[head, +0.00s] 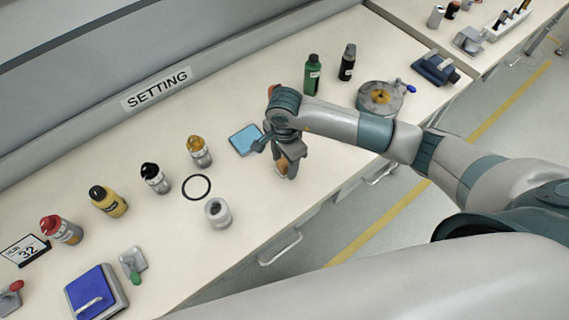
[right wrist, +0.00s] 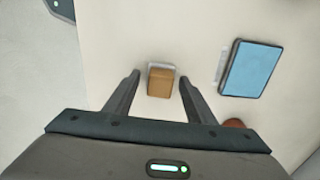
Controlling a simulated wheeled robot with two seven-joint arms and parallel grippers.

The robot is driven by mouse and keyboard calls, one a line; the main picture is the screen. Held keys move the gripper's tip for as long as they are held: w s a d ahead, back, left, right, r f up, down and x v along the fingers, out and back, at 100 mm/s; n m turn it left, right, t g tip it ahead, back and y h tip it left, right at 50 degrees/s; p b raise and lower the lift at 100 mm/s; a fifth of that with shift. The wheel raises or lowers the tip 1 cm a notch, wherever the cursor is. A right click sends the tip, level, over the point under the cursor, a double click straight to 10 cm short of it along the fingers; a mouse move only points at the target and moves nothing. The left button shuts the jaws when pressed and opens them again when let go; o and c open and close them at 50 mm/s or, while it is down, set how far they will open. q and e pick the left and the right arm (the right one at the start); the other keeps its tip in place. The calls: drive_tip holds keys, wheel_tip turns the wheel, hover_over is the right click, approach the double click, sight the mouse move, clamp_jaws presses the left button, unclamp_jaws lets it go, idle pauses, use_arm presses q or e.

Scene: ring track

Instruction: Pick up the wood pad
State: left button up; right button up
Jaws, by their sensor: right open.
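The wood pad is a small tan block (right wrist: 161,83) with a pale edge on its far side, lying on the cream bench. In the right wrist view it sits between the fingertips of my right gripper (right wrist: 162,80), with a gap on either side. In the head view the pad (head: 282,167) shows partly behind the fingers of my right gripper (head: 287,172), which points down over it. The right gripper is open and empty. My left gripper is not in view.
A light blue pad (head: 245,139) lies left of the right gripper. A black ring (head: 196,187), a white roll (head: 218,212) and several bottles stand farther left. A green bottle (head: 312,75) and a round metal device (head: 381,97) stand at the right. The bench's front edge is near.

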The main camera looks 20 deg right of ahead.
sight(284, 161)
idle(0.3)
drive_tip(key=c, duration=1.1)
drive_tip(key=shift+r, duration=0.1)
drive_tip(key=shift+r+b, duration=0.55)
drive_tip(key=shift+r, duration=0.05)
wheel_tip(284, 161, up, 2)
drive_tip(key=shift+w+r+b, duration=0.1)
drive_tip(key=shift+r+b, duration=0.05)
drive_tip(key=shift+b, duration=0.6)
drive_tip(key=shift+s+d+r+b, duration=0.75)
drive_tip(key=shift+d+r, duration=0.45)
drive_tip(key=shift+d, duration=0.65)
drive_tip(key=shift+s+d+r+b, duration=0.7)
drive_tip(key=shift+d+r, duration=0.55)
drive_tip(key=shift+d, duration=0.6)
drive_tip(key=shift+s+d+r+b, duration=0.5)
drive_tip(key=shift+d+r+b, duration=0.55)
drive_tip(key=shift+d, duration=0.8)
drive_tip(key=shift+o, duration=0.4)
drive_tip(key=shift+w+r, duration=0.1)
drive_tip(key=shift+r, duration=0.05)
